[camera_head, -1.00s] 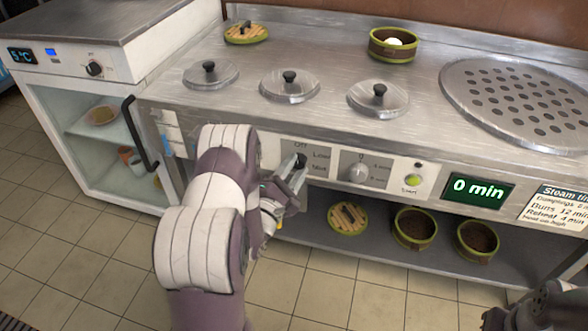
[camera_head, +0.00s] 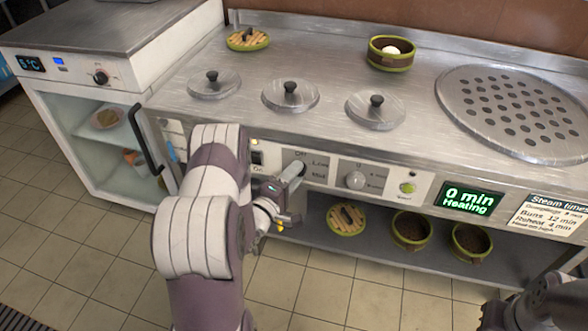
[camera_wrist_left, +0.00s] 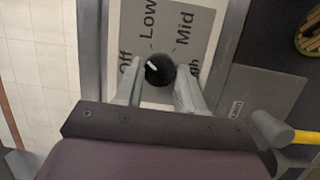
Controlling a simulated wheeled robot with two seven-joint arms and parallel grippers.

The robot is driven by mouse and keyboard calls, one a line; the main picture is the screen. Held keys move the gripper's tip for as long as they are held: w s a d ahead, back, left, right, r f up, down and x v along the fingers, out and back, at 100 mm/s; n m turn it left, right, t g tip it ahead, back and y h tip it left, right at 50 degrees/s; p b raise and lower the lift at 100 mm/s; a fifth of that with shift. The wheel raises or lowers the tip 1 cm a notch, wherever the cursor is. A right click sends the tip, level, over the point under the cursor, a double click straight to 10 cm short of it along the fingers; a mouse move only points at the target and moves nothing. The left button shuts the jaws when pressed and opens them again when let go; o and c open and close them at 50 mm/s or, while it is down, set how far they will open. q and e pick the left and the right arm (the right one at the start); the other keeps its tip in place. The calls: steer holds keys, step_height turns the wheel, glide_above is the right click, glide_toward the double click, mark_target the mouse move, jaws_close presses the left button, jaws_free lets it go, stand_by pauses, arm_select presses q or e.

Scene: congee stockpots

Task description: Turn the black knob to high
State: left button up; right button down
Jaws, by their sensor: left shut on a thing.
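The black knob (camera_wrist_left: 160,71) sits between the two fingers of my left gripper (camera_wrist_left: 157,88) in the left wrist view. The gripper is shut on it. The knob's white mark points up and left, toward the side of the Off and Low labels. The Mid label is clear, and the High label is partly hidden by the right finger. In the head view, my left gripper (camera_head: 294,172) reaches the stove's front panel (camera_head: 325,172) and hides most of the knob. My right gripper (camera_head: 540,305) shows only partly at the bottom right; its jaws are unclear.
A grey knob (camera_head: 355,180), a green button (camera_head: 407,188) and a display (camera_head: 469,199) reading "0 min Heating" are to the right on the panel. Several steamer baskets stand on the shelf (camera_head: 380,248) below. A fridge handle (camera_head: 146,140) juts out at left.

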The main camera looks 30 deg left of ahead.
arm_select(q)
steer(key=m+p, duration=0.1)
steer(key=m, duration=0.1)
steer(key=m+g+p, duration=0.1)
steer(key=m+p, duration=0.1)
steer(key=r+m+g+p, duration=0.1)
steer(key=m+p, duration=0.1)
steer(key=shift+m, duration=0.4)
steer(key=m+g+y+p, duration=0.1)
steer(key=m+p, duration=0.1)
steer(key=m, duration=0.1)
steer(key=shift+d, duration=0.1)
steer(key=shift+w+d+f+m+g+y+p, duration=0.15)
steer(key=shift+m+g+y+p, duration=0.15)
steer(key=shift+m+y, duration=1.4)
steer(key=shift+s+d+r+m+g+y+p, duration=0.1)
steer(key=shift+d+m+g+y+p, duration=0.4)
steer(key=shift+m, duration=2.2)
steer(key=shift+w+a+f+m+y+p, duration=0.2)
steer(key=shift+m+y, duration=1.1)
steer(key=shift+m, duration=0.9)
steer(key=shift+s+r, duration=0.1)
steer(key=shift+r, duration=0.05)
